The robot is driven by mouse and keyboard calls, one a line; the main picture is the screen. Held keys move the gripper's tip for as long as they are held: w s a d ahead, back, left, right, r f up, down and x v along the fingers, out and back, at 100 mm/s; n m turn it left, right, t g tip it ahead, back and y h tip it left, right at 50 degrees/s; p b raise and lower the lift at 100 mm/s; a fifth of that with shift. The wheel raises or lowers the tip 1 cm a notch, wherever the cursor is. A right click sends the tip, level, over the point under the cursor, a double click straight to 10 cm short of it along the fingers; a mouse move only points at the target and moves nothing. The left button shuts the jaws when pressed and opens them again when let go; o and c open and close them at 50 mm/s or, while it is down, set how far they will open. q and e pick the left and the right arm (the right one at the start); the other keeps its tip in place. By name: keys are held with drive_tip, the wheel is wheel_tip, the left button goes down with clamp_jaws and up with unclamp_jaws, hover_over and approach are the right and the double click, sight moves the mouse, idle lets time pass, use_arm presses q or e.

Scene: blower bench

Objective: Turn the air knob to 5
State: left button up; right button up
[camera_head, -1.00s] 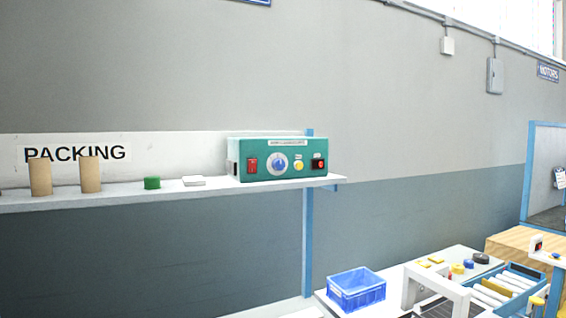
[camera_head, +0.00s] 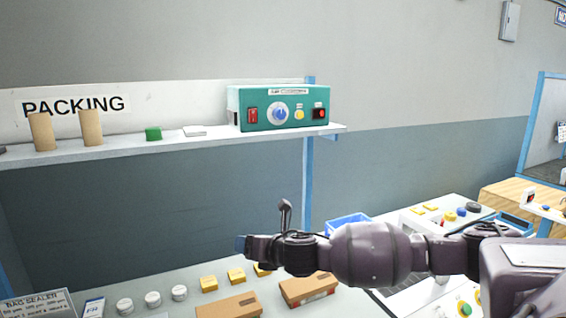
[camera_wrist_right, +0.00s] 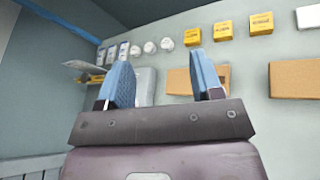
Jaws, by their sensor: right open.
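The air knob (camera_head: 278,115) is a blue knob on a white dial, on the front of a green control box (camera_head: 262,97). The box stands on the right end of the wall shelf. Its dial marks are too small to read. My right gripper (camera_head: 241,243) is below the shelf, over the bench, well apart from the box. In the right wrist view its two blue fingers (camera_wrist_right: 165,80) are spread with nothing between them. The knob is not in that view. My left gripper is not in view.
The shelf (camera_head: 180,149) also holds two cardboard tubes (camera_head: 90,127), a green roll (camera_head: 153,134) and a white stack (camera_head: 194,131). The box has a red switch (camera_head: 252,116) left of the knob and a yellow button (camera_head: 299,115) right of it. Cartons (camera_head: 228,305) and yellow boxes (camera_head: 208,283) lie on the bench below.

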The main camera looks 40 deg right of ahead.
drive_tip(key=w+d+r+n+t+h, duration=0.25)
drive_tip(key=d+r+n, duration=0.4)
drive_tip(key=r, duration=0.75)
drive_tip(key=n+t+h+p, duration=0.1)
drive_tip(key=n+h+p, duration=0.1)
drive_tip(key=n+h, duration=0.1)
approach(281, 115)
drive_tip(key=w, duration=0.3)
drive_tip(key=w+d+p, duration=0.1)
drive_tip(key=w, duration=0.2)
drive_tip(key=w+d, duration=0.1)
drive_tip(key=w, duration=0.2)
drive_tip(key=shift+r+p, duration=0.1)
drive_tip(key=shift+p, duration=0.2)
drive_tip(key=c, duration=0.9)
